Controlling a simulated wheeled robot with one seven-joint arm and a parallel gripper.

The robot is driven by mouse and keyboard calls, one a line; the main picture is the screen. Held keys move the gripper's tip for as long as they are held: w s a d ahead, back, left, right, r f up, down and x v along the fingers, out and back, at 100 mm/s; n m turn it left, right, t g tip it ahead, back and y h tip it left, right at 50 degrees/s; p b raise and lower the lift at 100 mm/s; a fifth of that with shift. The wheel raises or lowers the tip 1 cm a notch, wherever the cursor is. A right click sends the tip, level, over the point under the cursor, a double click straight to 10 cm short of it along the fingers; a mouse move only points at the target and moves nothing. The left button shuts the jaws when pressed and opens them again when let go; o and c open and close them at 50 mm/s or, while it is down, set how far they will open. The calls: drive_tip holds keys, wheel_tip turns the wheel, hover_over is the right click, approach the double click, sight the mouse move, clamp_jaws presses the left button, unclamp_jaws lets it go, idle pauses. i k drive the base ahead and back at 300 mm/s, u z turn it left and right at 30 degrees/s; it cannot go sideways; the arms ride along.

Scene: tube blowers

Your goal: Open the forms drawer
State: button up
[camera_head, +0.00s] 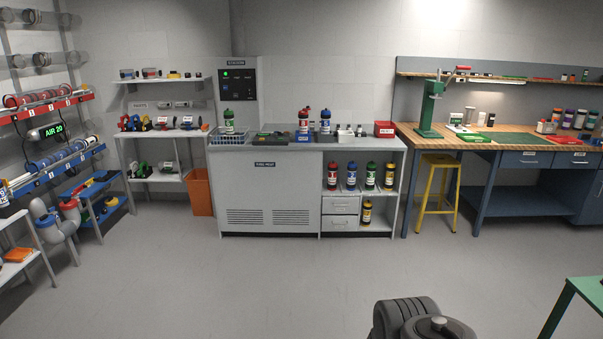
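Several drawers are in view, all shut; their labels are too small to read, so I cannot tell which is the forms drawer. Two light grey drawers, an upper one (340,205) and a lower one (340,223), sit one above the other in the central cabinet, below its bottle shelf. Two blue drawers, a left one (515,163) and a right one (566,165), sit under the wooden top of the workbench at the right. Only dark round links of my arm show at the bottom edge, far from all the drawers. My gripper is not in view.
The grey central cabinet (262,203) stands at the back wall. A yellow stool (437,192) stands before the workbench (485,139). An orange bin (200,192) stands left of the cabinet. A green table (588,289) juts in at lower right. The middle floor (220,285) is clear.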

sight(334, 205)
drive_tip(key=i, duration=4.55)
drive_tip(key=u, duration=0.9)
